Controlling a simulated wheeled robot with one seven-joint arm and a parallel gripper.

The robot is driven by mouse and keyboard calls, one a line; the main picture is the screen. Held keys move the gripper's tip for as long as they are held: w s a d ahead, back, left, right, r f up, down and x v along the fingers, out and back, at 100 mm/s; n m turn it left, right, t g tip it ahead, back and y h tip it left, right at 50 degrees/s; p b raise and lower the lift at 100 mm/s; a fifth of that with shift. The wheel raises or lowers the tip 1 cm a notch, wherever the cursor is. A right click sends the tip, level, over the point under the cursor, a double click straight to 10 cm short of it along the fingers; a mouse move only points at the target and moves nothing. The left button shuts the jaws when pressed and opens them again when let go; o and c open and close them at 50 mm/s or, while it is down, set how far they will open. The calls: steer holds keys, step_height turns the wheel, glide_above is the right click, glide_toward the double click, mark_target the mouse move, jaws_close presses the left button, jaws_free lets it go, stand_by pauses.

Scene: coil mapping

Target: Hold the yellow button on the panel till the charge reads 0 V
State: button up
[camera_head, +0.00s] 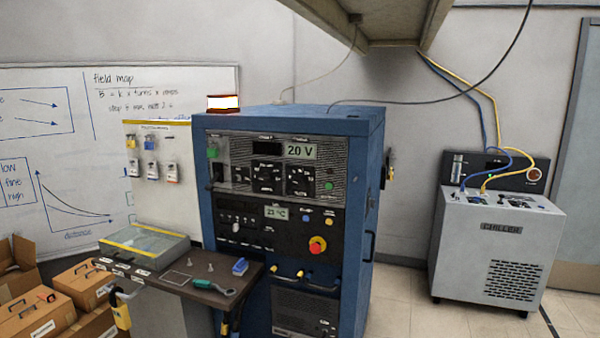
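The blue cabinet (360,150) stands in the middle with a dark control panel (240,235) on its front. A lit display (300,150) on the upper panel reads what looks like 20 V; a decimal point is too small to tell. A small yellow-orange button (329,220) sits on the lower panel, right of a blue button (307,217) and above a red mushroom knob (317,245) with a yellow collar. Whether the button is pressed in is too small to tell. My gripper is not in view, and nothing covers the button.
A dark bench (190,284) with small tools and a glass-lidded case (145,244) stands left of the lower panel. Cardboard boxes (40,313) are at far left. A grey chiller (490,245) stands right. A shelf (385,20) overhangs above. Floor between cabinet and chiller is clear.

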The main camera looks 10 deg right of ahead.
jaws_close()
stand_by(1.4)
